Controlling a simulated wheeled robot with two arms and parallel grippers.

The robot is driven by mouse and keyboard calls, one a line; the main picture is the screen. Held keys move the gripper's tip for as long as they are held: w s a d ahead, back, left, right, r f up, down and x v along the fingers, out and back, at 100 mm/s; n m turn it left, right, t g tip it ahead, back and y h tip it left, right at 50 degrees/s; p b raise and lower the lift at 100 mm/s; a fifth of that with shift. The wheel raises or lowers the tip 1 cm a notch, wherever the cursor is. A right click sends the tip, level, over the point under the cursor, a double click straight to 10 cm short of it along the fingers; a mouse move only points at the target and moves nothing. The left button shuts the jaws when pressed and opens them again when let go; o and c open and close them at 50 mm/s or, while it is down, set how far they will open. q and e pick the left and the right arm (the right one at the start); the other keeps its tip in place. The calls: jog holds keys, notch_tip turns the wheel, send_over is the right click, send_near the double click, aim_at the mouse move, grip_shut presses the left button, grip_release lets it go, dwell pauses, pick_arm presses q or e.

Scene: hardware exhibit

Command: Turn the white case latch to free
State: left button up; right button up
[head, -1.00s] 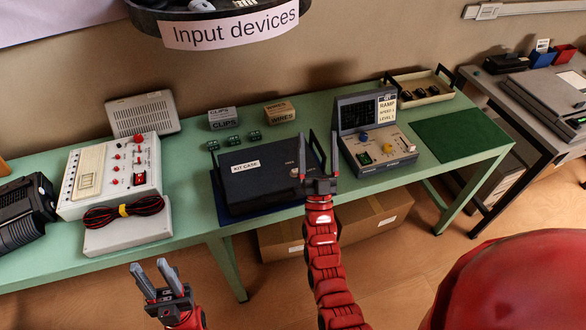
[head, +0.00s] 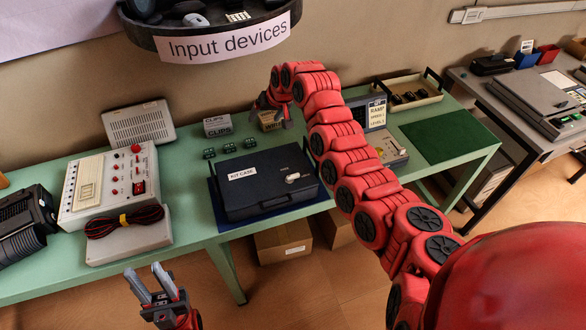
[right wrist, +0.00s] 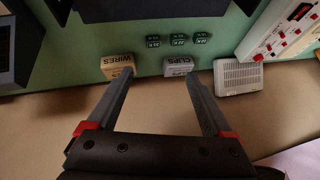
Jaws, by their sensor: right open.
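The dark kit case (head: 255,192) lies closed on a blue mat on the green bench. Its white latch (head: 292,178) is on the right part of the lid, with its handle pointing right. My right gripper (head: 272,106) is open and empty behind the case, by the wires box. Its arm arches over the bench to the right of the case. In the right wrist view its fingers (right wrist: 158,84) are spread near the boxes, and only the dark edge of the case (right wrist: 150,10) shows. My left gripper (head: 143,274) is open and empty in front of the bench.
The ramp device (head: 388,143) is partly hidden by my right arm. The round Input devices shelf (head: 150,43) overhangs the back.

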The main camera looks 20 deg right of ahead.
jog(key=s+d+r+n+g+h, duration=0.1)
jog(key=s+d+r+g, duration=0.15)
jog(key=s, duration=0.35)
jog(key=s+d+r+g+h, duration=0.1)
jog(key=s+d+g+h, duration=0.15)
jog(key=s, duration=0.35)
jog(key=p, duration=0.4)
send_over(293, 175)
notch_tip(293, 175, down, 8)
jog(key=shift+g+y, duration=0.3)
jog(key=shift+y, duration=0.15)
notch_tip(293, 175, down, 8)
jog(key=shift+f+p, duration=0.1)
jog(key=shift+p, duration=0.7)
jog(key=shift+f, duration=0.5)
grip_shut()
